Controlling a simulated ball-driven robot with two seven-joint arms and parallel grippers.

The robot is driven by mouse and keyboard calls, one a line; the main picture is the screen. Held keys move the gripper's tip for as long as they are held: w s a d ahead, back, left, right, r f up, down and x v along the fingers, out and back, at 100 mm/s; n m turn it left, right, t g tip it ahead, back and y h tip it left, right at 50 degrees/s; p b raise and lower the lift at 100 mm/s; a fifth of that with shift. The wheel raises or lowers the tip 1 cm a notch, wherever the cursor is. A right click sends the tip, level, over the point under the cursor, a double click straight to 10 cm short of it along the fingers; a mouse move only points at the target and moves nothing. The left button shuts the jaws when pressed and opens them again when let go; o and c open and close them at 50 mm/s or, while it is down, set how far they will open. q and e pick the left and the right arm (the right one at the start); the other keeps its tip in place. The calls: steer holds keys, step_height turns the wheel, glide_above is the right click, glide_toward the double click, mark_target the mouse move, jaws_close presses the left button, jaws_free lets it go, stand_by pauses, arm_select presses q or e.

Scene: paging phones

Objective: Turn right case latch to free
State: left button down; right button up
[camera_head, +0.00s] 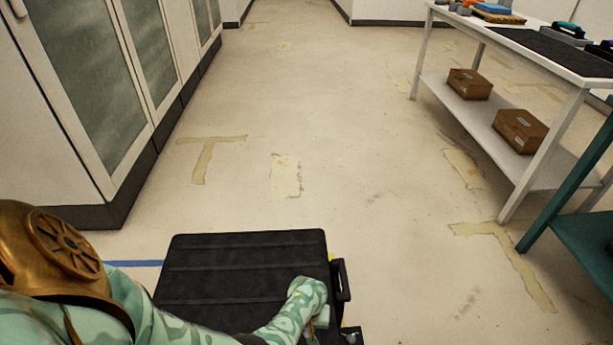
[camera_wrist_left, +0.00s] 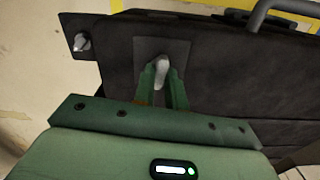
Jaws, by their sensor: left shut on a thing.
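The black case (camera_head: 230,268) lies on the floor at the bottom middle of the head view; its dark surface (camera_wrist_left: 220,55) fills much of the left wrist view. My left gripper (camera_head: 321,318) reaches over the case's right part. In the left wrist view its green fingers (camera_wrist_left: 162,88) are shut on a pale metal latch knob (camera_wrist_left: 161,68) on a dark square plate. A second latch knob (camera_wrist_left: 82,42) sits on a plate to the left, untouched. I cannot tell the gripped latch's exact turn angle. My right gripper is not in view.
The case handle (camera_head: 342,279) sticks out at its right side. White cabinets (camera_head: 85,85) stand on the left. A white bench (camera_head: 560,65) with brown boxes (camera_head: 519,129) on its lower shelf stands on the right. The floor beyond the case is clear.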

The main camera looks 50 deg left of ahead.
arm_select(q)
steer(key=m+p, duration=0.1)
steer(key=m, duration=0.2)
steer(key=shift+r, duration=0.1)
steer(key=m, duration=0.4)
steer(key=shift+p, duration=0.4)
steer(key=m, duration=0.4)
steer(key=shift+m, duration=2.4)
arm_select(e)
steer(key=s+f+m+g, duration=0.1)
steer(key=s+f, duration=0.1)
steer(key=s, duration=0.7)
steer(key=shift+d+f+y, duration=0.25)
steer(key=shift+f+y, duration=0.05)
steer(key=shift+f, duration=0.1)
arm_select(q)
steer(key=shift+m, duration=0.3)
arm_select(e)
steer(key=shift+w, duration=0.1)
